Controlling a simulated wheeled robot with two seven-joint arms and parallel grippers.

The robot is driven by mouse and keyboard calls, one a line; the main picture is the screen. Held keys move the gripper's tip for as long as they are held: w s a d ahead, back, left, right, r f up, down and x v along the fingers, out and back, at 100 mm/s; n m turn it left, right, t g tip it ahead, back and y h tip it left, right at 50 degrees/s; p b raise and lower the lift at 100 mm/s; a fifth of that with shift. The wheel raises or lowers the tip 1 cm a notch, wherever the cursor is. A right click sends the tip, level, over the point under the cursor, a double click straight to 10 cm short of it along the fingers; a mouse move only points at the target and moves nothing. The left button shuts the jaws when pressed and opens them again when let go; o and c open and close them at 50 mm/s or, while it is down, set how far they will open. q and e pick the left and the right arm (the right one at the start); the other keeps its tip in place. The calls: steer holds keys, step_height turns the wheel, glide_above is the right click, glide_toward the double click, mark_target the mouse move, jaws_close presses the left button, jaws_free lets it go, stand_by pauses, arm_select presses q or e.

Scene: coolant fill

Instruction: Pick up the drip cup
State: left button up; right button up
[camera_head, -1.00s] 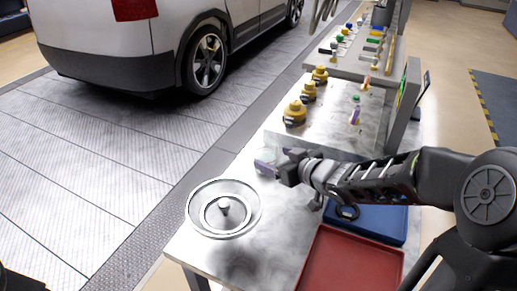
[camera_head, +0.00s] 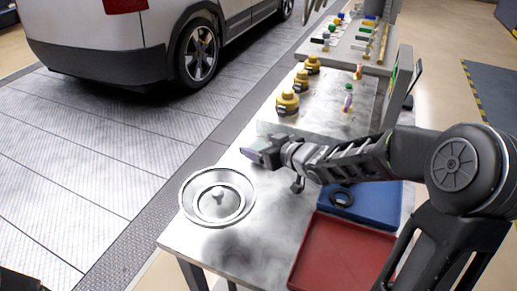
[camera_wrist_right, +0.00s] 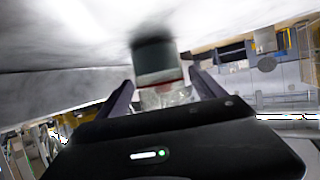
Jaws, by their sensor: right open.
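In the right wrist view, a small cup (camera_wrist_right: 158,72) with a dark grey-green end, a red line and a clear part lies between the fingers; I take it to be the drip cup. My right gripper (camera_wrist_right: 165,92) is open with a finger on each side of it. I cannot tell whether either finger touches it. In the head view, my right gripper (camera_head: 260,155) is low over the metal bench, behind the round funnel-like pan, and the cup is not clearly visible there. My left gripper is not in view.
The round metal pan (camera_head: 240,188) stands near the bench's left edge. A red tray (camera_head: 345,250) and a blue tray (camera_head: 382,205) with a dark ring (camera_head: 342,197) lie at right. Several yellow-capped items (camera_head: 288,103) stand farther back. A van (camera_head: 95,60) is parked beyond.

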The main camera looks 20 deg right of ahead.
steer(key=x, duration=0.3)
steer(key=shift+w+f, duration=0.15)
steer(key=shift+w, duration=0.15)
steer(key=shift+c, duration=0.3)
steer(key=c, duration=1.5)
